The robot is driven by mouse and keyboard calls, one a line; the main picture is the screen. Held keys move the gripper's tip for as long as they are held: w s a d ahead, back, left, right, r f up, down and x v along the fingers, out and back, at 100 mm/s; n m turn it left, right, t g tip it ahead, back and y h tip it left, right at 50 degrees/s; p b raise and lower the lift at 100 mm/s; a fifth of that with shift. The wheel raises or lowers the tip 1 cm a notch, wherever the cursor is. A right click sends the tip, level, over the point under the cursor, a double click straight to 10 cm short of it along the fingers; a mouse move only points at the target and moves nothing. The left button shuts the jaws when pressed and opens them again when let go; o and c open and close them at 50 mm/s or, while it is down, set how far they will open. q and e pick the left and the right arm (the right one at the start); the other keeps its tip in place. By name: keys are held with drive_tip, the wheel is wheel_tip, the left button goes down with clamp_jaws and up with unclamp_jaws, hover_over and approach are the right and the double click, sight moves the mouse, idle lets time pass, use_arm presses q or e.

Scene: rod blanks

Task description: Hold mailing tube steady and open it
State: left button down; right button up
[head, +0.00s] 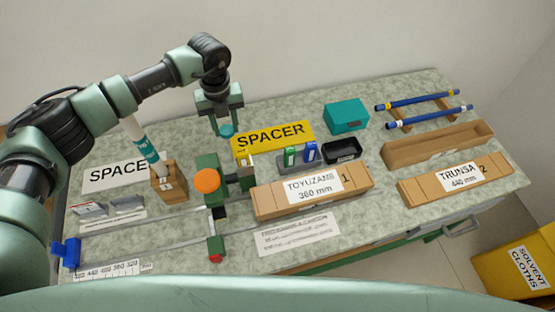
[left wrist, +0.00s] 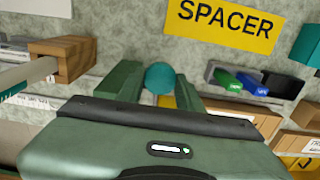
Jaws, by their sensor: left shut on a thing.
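The mailing tube (head: 140,138), white with teal bands, stands tilted in a wooden block (head: 170,190) at the left of the bench. Its upper end lies close to my left arm in the head view. It also shows at the left edge of the left wrist view (left wrist: 24,75). My left gripper (head: 226,128) is to the right of the tube, apart from it. It is shut on a small round teal piece (left wrist: 160,77), which looks like the tube's cap. My right gripper is not in view.
A green fixture with an orange disc (head: 207,181) stands right of the block. A yellow SPACER sign (head: 272,137), a black tray (head: 343,151), a teal box (head: 346,117) and labelled cartons (head: 310,191) lie further right. Blue rods (head: 424,100) rest at the back right.

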use_arm(q)
wheel_tip(320, 180, down, 16)
drive_tip(key=b, duration=1)
drive_tip(key=shift+b, duration=0.3)
drive_tip(key=shift+f+b, duration=1.5)
drive_tip(key=shift+f, duration=0.55)
drive_tip(key=shift+f, duration=0.15)
drive_tip(key=c, duration=0.9)
unclamp_jaws()
drive_tip(key=shift+c, duration=0.2)
wheel_tip(320, 180, up, 12)
drive_tip(key=p, duration=0.8)
drive_tip(key=shift+r+p, duration=0.25)
drive_tip(key=shift+p, duration=0.05)
